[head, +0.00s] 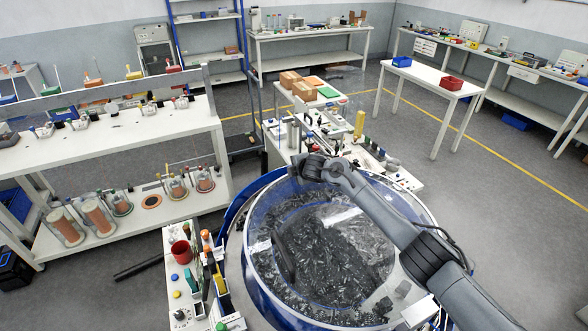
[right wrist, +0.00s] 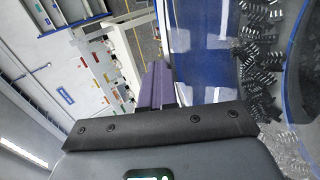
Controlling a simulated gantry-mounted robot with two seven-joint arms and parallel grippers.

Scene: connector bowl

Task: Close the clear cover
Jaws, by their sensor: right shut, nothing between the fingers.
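The big round bowl (head: 236,262) has a blue outer wall and holds many small black connectors. A clear cover (head: 345,215) shows over the bowl by its rim and pale reflections. I cannot tell whether it lies flat or is partly raised. A dark bar (head: 285,257) shows at the left inside the clear rim. My right arm reaches from the lower right across the bowl to its far edge. My right gripper (right wrist: 157,85) is shut and empty, beside the blue wall (right wrist: 195,70) in the right wrist view. Its fingertips are hard to make out in the head view. My left gripper is out of view.
A narrow bench with tools and boxes (head: 300,85) stands just behind the bowl. A small white stand with a red cup (head: 181,251) is close at its left. A white two-level shelf (head: 110,140) stands further left. Open grey floor lies to the right.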

